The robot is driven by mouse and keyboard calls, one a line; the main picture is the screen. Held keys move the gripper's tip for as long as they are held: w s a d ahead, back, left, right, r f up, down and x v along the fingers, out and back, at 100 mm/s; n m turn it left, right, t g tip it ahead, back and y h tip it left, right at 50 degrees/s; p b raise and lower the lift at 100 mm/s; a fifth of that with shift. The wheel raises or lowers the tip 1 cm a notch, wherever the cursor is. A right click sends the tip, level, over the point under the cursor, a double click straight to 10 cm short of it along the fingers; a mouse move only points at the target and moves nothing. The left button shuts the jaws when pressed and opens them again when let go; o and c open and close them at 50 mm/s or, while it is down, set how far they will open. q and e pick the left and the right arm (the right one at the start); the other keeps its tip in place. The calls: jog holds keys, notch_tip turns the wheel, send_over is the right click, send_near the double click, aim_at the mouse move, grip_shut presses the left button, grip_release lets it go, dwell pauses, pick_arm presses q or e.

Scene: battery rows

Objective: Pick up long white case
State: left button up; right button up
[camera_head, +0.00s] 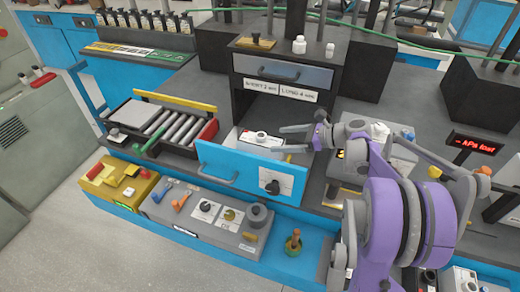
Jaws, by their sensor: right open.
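A white case (258,139) with dark marks on its top lies in the blue-fronted open drawer (213,162) below the grey cabinet; its right end is close to my gripper. I cannot tell its full length, as the drawer front and my fingers hide part of it. My right gripper (287,139) reaches in from the right with its two fingers apart, one above the other in the picture, at the right side of the case. I cannot tell whether a finger touches it. My left gripper is not in view.
The dark cabinet has a closed grey drawer (282,72) above a label plate (284,91). A roller conveyor (172,127) stands left of the open drawer. A grey control panel (190,213) and a yellow box (118,183) sit in front. My purple right arm covers the right side.

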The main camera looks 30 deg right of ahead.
aim_at(267, 141)
jog(key=x, duration=0.2)
jog(key=shift+w+a, duration=0.1)
jog(key=shift+a, duration=0.2)
jog(key=shift+d+f+p+x, duration=0.1)
jog(key=shift+f+p+x, duration=0.1)
jog(key=shift+x, duration=1.3)
jog(key=shift+d+f+p+x, duration=0.1)
jog(key=shift+f+p+x, duration=0.05)
jog(key=shift+x, duration=1.35)
jog(key=c, duration=1.6)
